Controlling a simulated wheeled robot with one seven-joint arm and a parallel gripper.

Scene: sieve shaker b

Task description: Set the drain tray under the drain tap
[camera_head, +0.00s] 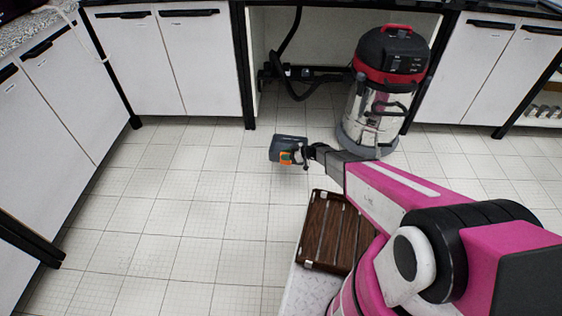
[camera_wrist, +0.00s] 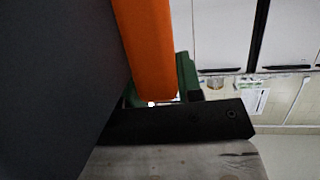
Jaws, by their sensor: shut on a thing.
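My gripper (camera_head: 303,154) is out over the open floor, shut on an orange part of a dark grey box-like thing (camera_head: 287,143), which looks like the drain tray. The thing is held clear of the cabinets. In the wrist view the orange part (camera_wrist: 146,50) stands against a green piece (camera_wrist: 187,78), with the dark grey body (camera_wrist: 60,80) filling the left side. A black finger (camera_wrist: 180,122) crosses below. I cannot make out a drain tap; black pipes and hose (camera_head: 292,75) show in the bay under the counter.
A red, black and steel vacuum cleaner (camera_head: 372,103) stands on the floor right of the held thing, in front of the bay. White cabinets (camera_head: 180,60) line the back and left. A brown slatted tray (camera_head: 332,232) lies near my base. The tiled floor (camera_head: 190,215) at left is clear.

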